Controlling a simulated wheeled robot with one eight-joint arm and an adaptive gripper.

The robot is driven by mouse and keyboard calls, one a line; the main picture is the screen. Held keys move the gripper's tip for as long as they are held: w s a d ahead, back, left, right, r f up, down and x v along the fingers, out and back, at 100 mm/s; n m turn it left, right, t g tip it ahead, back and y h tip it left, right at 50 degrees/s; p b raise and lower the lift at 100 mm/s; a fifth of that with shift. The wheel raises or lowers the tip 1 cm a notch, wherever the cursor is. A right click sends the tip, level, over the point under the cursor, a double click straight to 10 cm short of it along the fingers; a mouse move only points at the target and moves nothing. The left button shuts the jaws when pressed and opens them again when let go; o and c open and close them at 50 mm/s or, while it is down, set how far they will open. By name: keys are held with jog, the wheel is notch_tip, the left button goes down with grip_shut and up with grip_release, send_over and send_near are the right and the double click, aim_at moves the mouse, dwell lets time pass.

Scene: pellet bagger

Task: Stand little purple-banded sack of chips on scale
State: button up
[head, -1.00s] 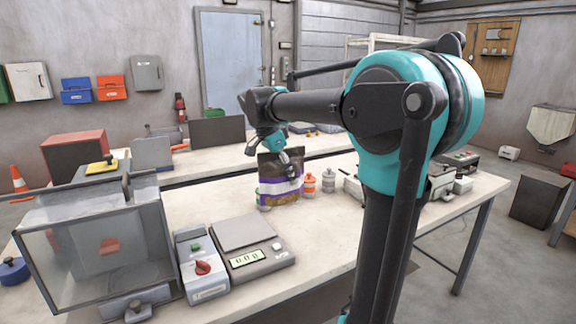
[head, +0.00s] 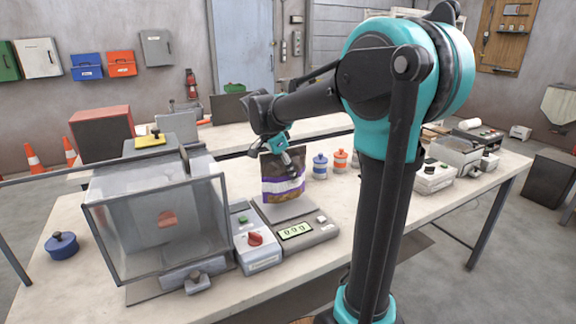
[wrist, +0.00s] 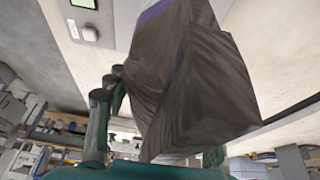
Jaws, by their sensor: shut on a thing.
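The purple-banded sack (head: 283,181) is brown with a purple and white band, upright, at the scale's far side in the head view. My gripper (head: 291,165) is shut on its upper part. The sack (wrist: 190,85) also fills the middle of the wrist view, with a gripper finger (wrist: 98,125) beside it.
A clear-walled box machine (head: 155,230) and a control box with a red knob (head: 255,240) stand left of the scale. Blue-banded (head: 320,166) and orange-banded jars (head: 340,160) stand behind right. Bare table lies right of the scale.

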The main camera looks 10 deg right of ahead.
jog(key=shift+f, duration=0.5)
jog(key=shift+f, duration=0.45)
jog(key=o, duration=1.8)
jog(key=shift+c, duration=0.2)
jog(key=shift+r, duration=0.1)
